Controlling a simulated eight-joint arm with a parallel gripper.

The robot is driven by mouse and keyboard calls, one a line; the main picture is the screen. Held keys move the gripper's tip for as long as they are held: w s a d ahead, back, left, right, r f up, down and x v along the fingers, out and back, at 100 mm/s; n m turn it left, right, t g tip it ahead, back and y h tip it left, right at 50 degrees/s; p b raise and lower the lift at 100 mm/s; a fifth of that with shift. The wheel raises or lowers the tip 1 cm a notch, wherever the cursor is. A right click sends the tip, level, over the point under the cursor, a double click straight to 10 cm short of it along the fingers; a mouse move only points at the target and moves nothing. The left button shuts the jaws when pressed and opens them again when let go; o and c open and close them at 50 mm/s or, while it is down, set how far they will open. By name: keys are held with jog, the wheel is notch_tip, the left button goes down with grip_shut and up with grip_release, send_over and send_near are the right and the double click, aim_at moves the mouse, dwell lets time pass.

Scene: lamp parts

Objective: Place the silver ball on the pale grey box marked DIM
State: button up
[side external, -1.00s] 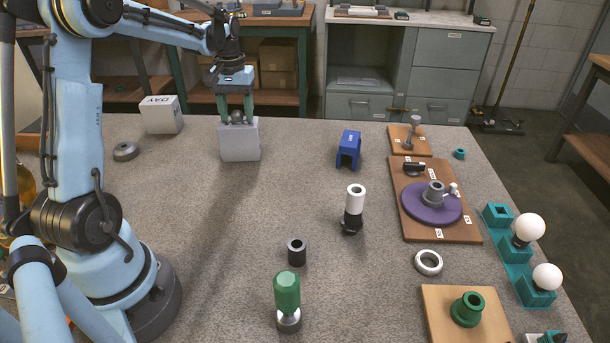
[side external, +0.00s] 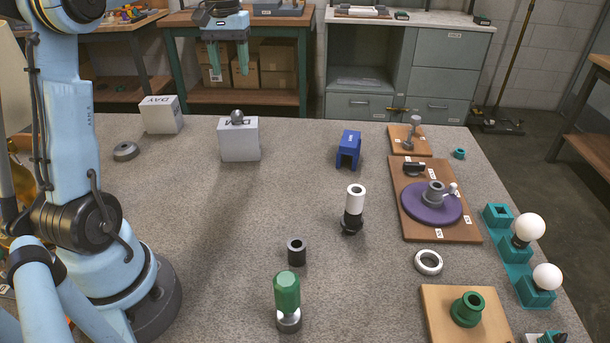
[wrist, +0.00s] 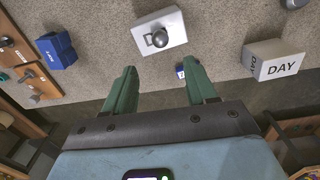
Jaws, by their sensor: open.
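The silver ball (side external: 237,117) rests on top of the pale grey box marked DIM (side external: 240,143), near the back edge of the table. In the wrist view the ball (wrist: 159,37) sits on the box top (wrist: 176,25) and covers part of the lettering. My gripper (side external: 227,70) is open and empty, above and behind the box, apart from the ball. In the wrist view its two green fingers (wrist: 162,85) stand wide apart with nothing between them.
The white box marked DAY (side external: 162,115) stands left of the DIM box. A blue bracket (side external: 348,150) stands to the right. The table between the DIM box and the black-and-white cylinder (side external: 354,208) is clear.

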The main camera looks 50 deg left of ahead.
jog(key=s+d+m+t+y, duration=0.1)
jog(key=d+m+t, duration=0.25)
jog(key=d, duration=0.95)
jog(key=s+d+f+m+t, duration=0.2)
jog(key=s+d+f, duration=0.1)
jog(key=d, duration=0.3)
jog(key=s+d+f+m+t+h, duration=0.1)
jog(key=s+d+f+m, duration=0.2)
jog(key=s+d+f, duration=0.1)
jog(key=shift+d+f+t, duration=0.35)
jog(key=shift+d+f, duration=0.3)
jog(key=shift+d, duration=0.55)
